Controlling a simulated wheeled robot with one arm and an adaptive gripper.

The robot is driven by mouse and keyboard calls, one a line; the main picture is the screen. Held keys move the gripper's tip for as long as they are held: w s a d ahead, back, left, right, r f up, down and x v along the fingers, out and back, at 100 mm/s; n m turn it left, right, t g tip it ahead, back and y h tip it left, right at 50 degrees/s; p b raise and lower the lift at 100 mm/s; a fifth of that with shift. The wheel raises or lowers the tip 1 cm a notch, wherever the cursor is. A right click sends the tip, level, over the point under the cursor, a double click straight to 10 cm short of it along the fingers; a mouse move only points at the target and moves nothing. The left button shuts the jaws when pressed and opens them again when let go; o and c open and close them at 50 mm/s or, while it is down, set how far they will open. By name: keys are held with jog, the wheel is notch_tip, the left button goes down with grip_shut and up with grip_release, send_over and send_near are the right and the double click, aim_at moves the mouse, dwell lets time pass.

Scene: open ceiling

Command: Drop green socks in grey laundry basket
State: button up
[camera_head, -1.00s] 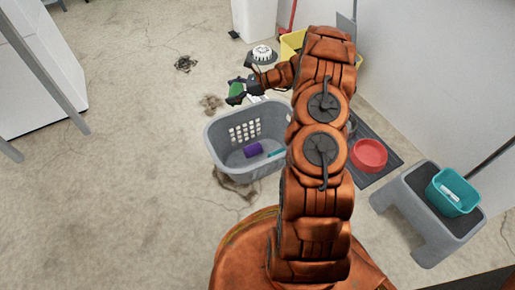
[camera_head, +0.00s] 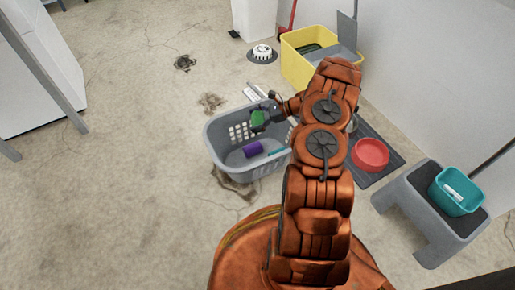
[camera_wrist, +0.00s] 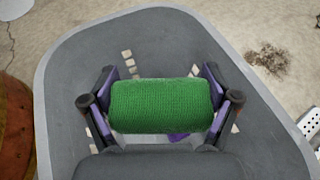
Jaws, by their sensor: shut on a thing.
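The rolled green socks (camera_wrist: 160,105) are between the two fingers of my gripper (camera_wrist: 160,103), which is shut on them. In the head view the green socks (camera_head: 258,118) show at the gripper, over the far part of the grey laundry basket (camera_head: 222,158). In the wrist view the basket (camera_wrist: 75,70) surrounds the socks on the sides and its floor lies below them. A purple item (camera_head: 252,149) and a teal item (camera_head: 276,152) lie inside the basket. The wrist view shows only a bit of purple below the socks.
A yellow bucket (camera_head: 296,68) stands behind my arm. A red bowl (camera_head: 370,154) sits on a dark mat to the right. A grey step stool (camera_head: 412,210) carries a teal bin (camera_head: 455,195). The floor left of the basket is clear.

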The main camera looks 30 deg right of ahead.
jog(key=shift+f+b, duration=0.5)
jog(key=shift+f, duration=0.95)
jog(key=o, duration=0.8)
jog(key=shift+o, duration=0.2)
jog(key=shift+d, duration=0.1)
jog(key=v, duration=1.1)
jog(key=shift+s+d+r, duration=0.2)
jog(key=shift+d+r, duration=0.05)
jog(key=shift+d, duration=0.05)
